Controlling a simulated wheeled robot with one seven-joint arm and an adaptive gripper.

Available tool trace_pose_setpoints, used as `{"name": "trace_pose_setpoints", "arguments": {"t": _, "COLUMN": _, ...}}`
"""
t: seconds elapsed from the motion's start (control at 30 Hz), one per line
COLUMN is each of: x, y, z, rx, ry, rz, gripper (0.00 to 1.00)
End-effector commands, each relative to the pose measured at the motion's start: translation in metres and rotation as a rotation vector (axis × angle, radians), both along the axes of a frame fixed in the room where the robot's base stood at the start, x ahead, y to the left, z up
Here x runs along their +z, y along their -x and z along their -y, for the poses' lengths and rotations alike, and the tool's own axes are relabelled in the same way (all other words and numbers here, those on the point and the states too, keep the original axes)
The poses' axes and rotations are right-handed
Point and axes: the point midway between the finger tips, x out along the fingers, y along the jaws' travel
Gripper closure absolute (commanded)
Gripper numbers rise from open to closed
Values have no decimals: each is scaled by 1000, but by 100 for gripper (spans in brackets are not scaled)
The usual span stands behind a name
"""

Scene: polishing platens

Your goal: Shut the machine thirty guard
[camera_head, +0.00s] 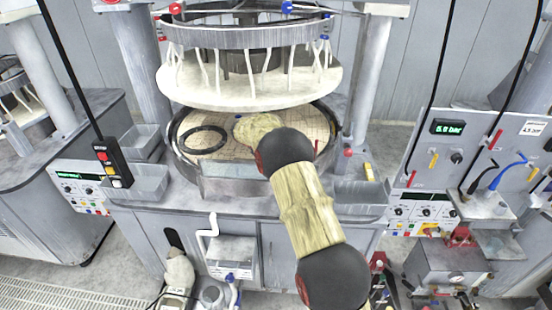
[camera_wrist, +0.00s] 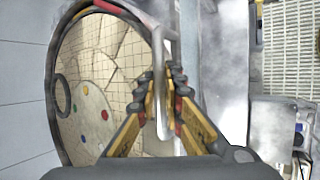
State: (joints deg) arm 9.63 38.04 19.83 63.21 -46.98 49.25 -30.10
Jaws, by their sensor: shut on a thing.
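The polishing machine (camera_head: 220,215) stands in the middle of the head view. Its round tub holds a pale tiled platen (camera_head: 205,155), which also fills the left of the wrist view (camera_wrist: 105,45). A pale grey panel (camera_head: 232,186), seemingly the guard, shows at the tub's front. My gripper (camera_wrist: 165,98) has its yellow fingers closed around a pale grey bar (camera_wrist: 159,50), seemingly the guard's handle, beside the tub's curved rim. My arm hides the gripper and the bar in the head view. I cannot tell how far the guard is open. No machine number is readable.
A ribbed ring with a pale disc (camera_head: 250,88) hangs above the platen. A black ring (camera_head: 203,139) lies on the platen. A hanging button box (camera_head: 112,160) is at left. Grey trays (camera_head: 360,193) flank the tub. A panel reading 6.0 bar (camera_head: 447,127) stands at right.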

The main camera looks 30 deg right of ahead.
Motion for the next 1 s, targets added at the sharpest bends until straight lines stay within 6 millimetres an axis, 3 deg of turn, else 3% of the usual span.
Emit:
{"name": "trace_pose_setpoints", "arguments": {"t": 0.3, "x": 3, "y": -2, "z": 1, "rx": 2, "ry": 3, "rz": 4, "gripper": 100}}
{"name": "trace_pose_setpoints", "arguments": {"t": 0.33, "x": 3, "y": -2, "z": 1, "rx": 2, "ry": 3, "rz": 4, "gripper": 90}}
{"name": "trace_pose_setpoints", "arguments": {"t": 0.67, "x": 2, "y": -1, "z": 1, "rx": 1, "ry": 2, "rz": 4, "gripper": 72}}
{"name": "trace_pose_setpoints", "arguments": {"t": 1.0, "x": 3, "y": 0, "z": -1, "rx": 2, "ry": 1, "rz": 2, "gripper": 72}}
